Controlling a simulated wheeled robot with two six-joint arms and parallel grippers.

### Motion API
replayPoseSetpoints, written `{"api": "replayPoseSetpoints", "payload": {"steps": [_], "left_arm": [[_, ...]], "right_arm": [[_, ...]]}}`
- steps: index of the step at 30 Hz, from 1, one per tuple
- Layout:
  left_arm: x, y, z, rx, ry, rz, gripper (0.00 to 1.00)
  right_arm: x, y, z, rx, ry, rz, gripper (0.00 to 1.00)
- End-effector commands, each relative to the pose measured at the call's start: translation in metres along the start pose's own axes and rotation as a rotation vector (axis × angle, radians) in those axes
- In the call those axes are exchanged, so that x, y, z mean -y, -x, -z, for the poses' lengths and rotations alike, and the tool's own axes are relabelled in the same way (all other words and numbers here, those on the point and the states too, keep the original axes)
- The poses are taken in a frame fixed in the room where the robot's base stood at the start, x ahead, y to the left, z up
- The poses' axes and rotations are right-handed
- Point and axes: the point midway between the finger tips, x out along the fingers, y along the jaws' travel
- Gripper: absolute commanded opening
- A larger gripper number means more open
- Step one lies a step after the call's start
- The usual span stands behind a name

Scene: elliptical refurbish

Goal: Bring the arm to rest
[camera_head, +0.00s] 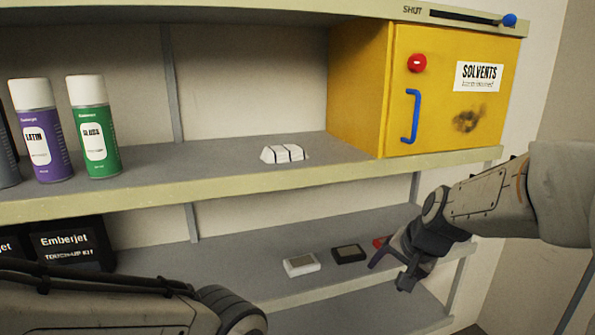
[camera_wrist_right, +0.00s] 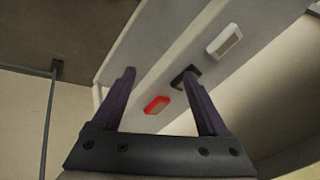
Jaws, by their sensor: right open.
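My right gripper (camera_head: 392,265) reaches in from the right in the head view, in front of the lower shelf. In the right wrist view its two fingers (camera_wrist_right: 160,100) stand wide apart with nothing between them. A red box (camera_wrist_right: 157,104) lies on the shelf beyond the fingers; in the head view it is partly hidden behind the gripper (camera_head: 379,242). My left arm crosses the bottom left of the head view; its gripper is not visible.
A black box (camera_head: 348,253) and a white box (camera_head: 301,264) lie on the lower shelf (camera_head: 240,262). Above are a yellow solvents cabinet (camera_head: 440,115) with a blue handle, a white block (camera_head: 283,153), and purple (camera_head: 42,130) and green (camera_head: 94,127) spray cans. Dark Emberjet boxes (camera_head: 72,246) stand lower left.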

Motion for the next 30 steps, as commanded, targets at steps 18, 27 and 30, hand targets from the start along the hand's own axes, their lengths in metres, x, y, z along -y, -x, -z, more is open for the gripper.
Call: {"api": "replayPoseSetpoints", "payload": {"steps": [18,27,30], "left_arm": [[0.003,-0.039,-0.002,0.000,0.002,0.000,0.50],[0.005,-0.072,-0.004,0.000,0.004,0.000,0.50],[0.005,-0.074,-0.004,0.000,0.004,0.000,0.50]], "right_arm": [[-0.079,-0.036,-0.214,0.340,0.927,-0.141,0.77],[-0.079,-0.011,-0.305,0.499,1.202,-0.069,0.77],[-0.082,-0.005,-0.317,0.523,1.240,-0.062,0.77]]}}
